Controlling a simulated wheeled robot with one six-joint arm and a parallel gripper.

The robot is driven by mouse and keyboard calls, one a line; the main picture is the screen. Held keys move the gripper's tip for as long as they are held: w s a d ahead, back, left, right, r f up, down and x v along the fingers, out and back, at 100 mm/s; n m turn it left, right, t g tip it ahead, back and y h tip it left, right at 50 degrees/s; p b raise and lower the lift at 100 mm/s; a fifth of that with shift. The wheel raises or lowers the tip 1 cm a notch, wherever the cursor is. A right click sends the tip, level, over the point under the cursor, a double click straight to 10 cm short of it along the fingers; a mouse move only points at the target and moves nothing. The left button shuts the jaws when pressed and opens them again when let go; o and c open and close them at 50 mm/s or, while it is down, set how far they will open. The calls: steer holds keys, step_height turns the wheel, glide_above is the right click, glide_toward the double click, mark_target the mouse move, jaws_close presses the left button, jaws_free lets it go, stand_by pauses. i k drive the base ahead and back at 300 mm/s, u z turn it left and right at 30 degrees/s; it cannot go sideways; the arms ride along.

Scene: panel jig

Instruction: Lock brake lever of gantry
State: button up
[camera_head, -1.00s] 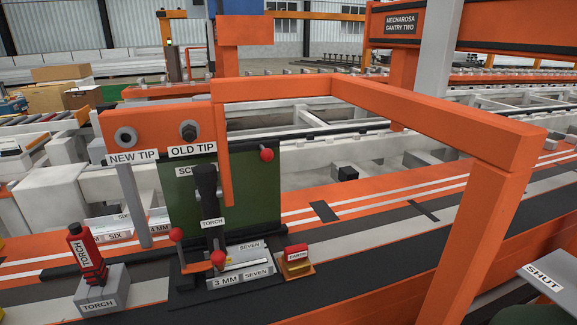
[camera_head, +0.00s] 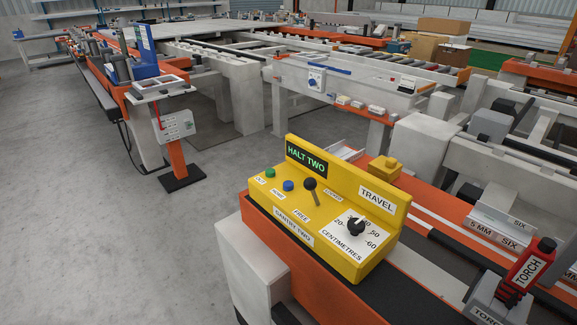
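A yellow control box (camera_head: 340,262) marked GANTRY TWO stands on the orange beam in the middle of the picture. Its black ball-topped lever (camera_head: 309,184) rises from the sloped face, between a FREE label (camera_head: 301,216) and a smaller label (camera_head: 333,194) that seems to read LOCKED. I cannot tell surely which side the lever is set to. My gripper is not in view.
Green (camera_head: 270,173) and blue (camera_head: 288,185) buttons sit left of the lever, and a TRAVEL dial (camera_head: 356,226) sits right of it. A red TORCH (camera_head: 527,264) stands in a holder at lower right. Grey floor (camera_head: 130,250) is open at left.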

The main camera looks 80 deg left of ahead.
mark_target(309, 183)
steer(key=z, duration=0.3)
steer(key=k, duration=0.1)
steer(key=u, duration=2.55)
